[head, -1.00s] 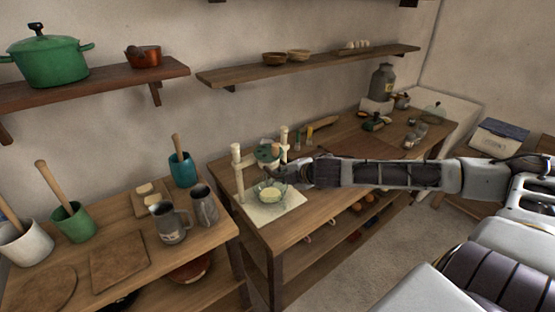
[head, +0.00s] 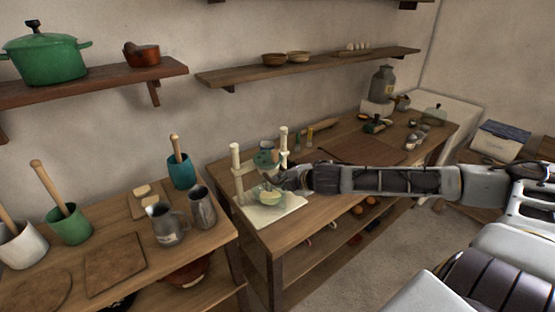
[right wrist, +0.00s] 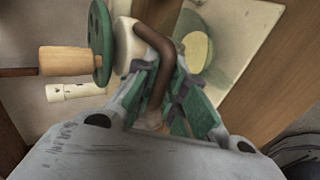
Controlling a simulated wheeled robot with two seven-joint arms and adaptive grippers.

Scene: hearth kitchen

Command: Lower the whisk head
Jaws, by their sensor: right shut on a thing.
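The whisk stand has two cream posts (head: 237,168) on a pale base (head: 292,202). Its green whisk head (head: 265,158) sits between the posts, above a glass bowl (head: 268,197) with pale yellow contents. In the right wrist view the green disc (right wrist: 101,42) is at upper left and the bowl (right wrist: 196,50) at upper right. My right gripper (head: 283,180) is at the right side of the head; in the right wrist view it (right wrist: 160,100) is shut on the brown curved handle (right wrist: 160,45). The whisk's lower end is hidden. My left gripper is out of view.
The stand is at the left end of a wooden bench (head: 350,150). Jugs (head: 170,227), a teal pot (head: 181,171) and boards (head: 116,264) are on the counter to the left. Wall shelves (head: 310,62) hang above. My right arm crosses the bench.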

